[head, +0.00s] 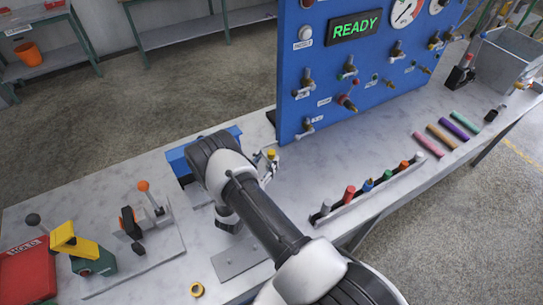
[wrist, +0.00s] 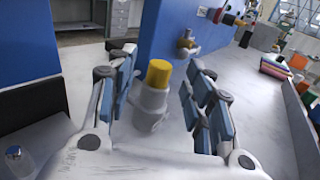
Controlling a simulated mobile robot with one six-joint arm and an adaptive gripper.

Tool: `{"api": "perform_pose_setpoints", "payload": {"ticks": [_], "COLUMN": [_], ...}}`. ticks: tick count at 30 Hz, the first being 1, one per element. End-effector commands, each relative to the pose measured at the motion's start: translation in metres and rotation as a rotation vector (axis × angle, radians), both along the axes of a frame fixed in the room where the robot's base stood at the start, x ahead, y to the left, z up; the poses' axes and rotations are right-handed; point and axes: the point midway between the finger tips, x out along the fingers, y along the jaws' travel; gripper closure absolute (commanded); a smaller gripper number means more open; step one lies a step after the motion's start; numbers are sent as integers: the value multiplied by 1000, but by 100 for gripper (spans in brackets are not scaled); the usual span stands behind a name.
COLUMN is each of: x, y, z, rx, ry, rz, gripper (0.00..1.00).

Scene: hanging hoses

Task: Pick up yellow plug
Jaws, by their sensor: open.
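The yellow plug (wrist: 158,74) stands upright between the fingers of my gripper (wrist: 157,95) in the wrist view. Its yellow top sits on a grey cylindrical body (wrist: 150,105); I cannot tell whether that body is part of the plug or a holder. My gripper is open, one finger on each side, with visible gaps to the plug. In the head view the yellow top (head: 271,154) shows small beside my gripper (head: 266,164), near the blue panel's lower left. My wrist hides most of the gripper there.
A blue panel (head: 340,85) with valves stands behind and right. A rack (head: 372,190) of coloured plugs lies to the right, with coloured cylinders (head: 440,140) beyond. A blue block (head: 180,160) is close behind my wrist.

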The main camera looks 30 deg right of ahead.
Motion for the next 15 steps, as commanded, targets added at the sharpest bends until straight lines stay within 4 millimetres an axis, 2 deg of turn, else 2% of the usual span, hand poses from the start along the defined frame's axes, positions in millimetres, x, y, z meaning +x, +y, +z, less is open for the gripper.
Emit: {"api": "perform_pose_setpoints", "payload": {"ticks": [9, 15], "x": [25, 29], "y": [-36, -40], "z": [-5, -4], "rx": [1, 0], "ry": [-1, 0], "rz": [-3, 0], "gripper": [53, 53]}}
